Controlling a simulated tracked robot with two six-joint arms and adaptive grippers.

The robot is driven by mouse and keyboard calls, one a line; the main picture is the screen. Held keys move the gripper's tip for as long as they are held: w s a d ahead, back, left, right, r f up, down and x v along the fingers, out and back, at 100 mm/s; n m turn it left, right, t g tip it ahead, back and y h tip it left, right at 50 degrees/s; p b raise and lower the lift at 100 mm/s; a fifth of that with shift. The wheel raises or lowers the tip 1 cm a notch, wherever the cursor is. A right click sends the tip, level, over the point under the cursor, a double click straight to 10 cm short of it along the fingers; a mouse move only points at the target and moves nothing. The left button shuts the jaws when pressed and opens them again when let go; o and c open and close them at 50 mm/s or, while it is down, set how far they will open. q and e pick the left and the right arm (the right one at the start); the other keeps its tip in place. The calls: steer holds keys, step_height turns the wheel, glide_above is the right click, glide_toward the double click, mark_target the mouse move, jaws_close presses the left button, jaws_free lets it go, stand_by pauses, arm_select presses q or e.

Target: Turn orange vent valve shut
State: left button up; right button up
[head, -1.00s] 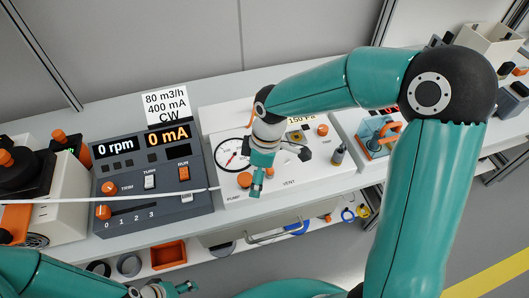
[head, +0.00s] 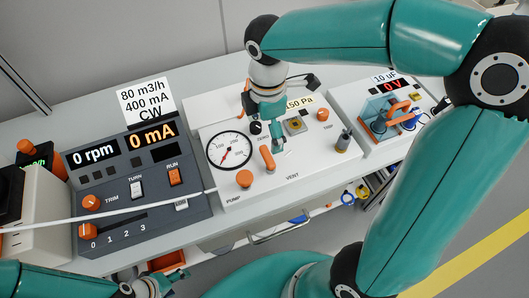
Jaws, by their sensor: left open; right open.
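The orange vent valve (head: 268,158) is a short lever on the white panel (head: 215,120), beside the gauge and near the VENT label. Its upper end points up and slightly left in the head view. My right gripper (head: 274,138) is open and points down at the panel, just behind and above the lever. I cannot tell whether its fingers touch the lever. My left gripper (head: 178,273) is open and empty at the lower left, below the counter front, well away from the valve.
A dial gauge (head: 230,150), an orange PUMP knob (head: 244,178) and a dark post (head: 344,140) stand close by on the panel. A dark control box (head: 135,180) is at the left. A white rod (head: 110,218) crosses in front of it.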

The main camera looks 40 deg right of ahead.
mark_target(267, 154)
step_height(267, 154, down, 10)
steer(key=shift+r+b, duration=0.2)
steer(key=shift+b, duration=0.2)
steer(key=shift+c, duration=0.2)
steer(key=c, duration=1.1)
steer(key=shift+a, duration=0.1)
